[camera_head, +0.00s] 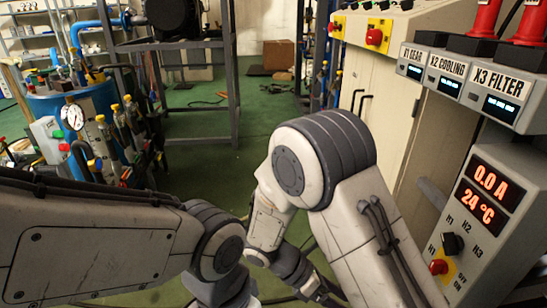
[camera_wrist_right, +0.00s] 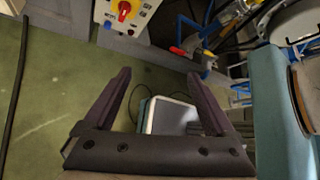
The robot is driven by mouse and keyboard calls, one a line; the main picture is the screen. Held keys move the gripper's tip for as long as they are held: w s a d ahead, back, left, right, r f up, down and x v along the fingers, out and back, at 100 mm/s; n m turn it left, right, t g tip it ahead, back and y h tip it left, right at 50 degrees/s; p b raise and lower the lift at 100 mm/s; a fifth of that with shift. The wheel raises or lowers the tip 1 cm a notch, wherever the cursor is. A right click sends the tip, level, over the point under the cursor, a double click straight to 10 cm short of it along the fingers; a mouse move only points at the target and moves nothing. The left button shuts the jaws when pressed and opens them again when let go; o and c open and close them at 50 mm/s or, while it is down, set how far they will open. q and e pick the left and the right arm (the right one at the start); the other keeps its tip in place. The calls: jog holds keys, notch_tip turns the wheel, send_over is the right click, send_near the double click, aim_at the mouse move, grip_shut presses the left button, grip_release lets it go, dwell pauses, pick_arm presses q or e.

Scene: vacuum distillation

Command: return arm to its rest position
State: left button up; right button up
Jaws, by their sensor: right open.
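In the right wrist view my right gripper (camera_wrist_right: 159,74) is open, with its two dark fingers wide apart and nothing between them. Beyond the fingers are the green floor and a pale box-like object (camera_wrist_right: 170,117), apart from them as far as I can tell.
Blue equipment with a gauge (camera_head: 72,117) and valves is at left. Green floor (camera_head: 190,140) lies between. The wrist view shows a yellow-and-red switch (camera_wrist_right: 125,10).

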jog(key=s+a+r+m+t+y, duration=0.3)
jog(key=s+a+r+m+y, duration=0.8)
jog(key=m, duration=0.3)
notch_tip(320, 180, up, 29)
jog(key=p, duration=2.9)
jog(key=shift+d+r, duration=0.15)
jog(key=shift+r, duration=0.05)
jog(key=shift+c, duration=0.3)
